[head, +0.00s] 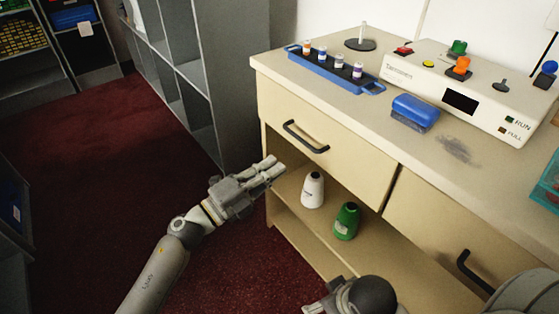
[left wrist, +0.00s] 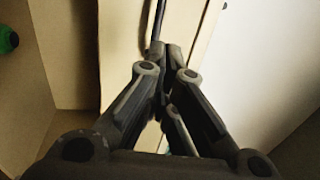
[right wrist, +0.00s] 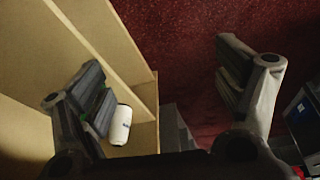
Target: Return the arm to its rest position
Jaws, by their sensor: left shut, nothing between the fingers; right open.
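My left gripper (head: 270,166) is shut and empty in front of the left part of the counter, just below the left drawer (head: 318,132). In the left wrist view its closed fingertips (left wrist: 170,52) are in front of pale cabinet boards and a dark bar that looks like the drawer handle; I cannot tell if they touch. My right gripper (right wrist: 165,85) is open and empty, with its fingers wide apart in the right wrist view. In the head view my right arm shows only partly at the bottom edge, and its fingertips are not clear.
A blue tray of vials (head: 374,88), a blue brush (head: 414,112) and a control box (head: 420,72) are on the counter. Red carpet (head: 110,190) is clear at left.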

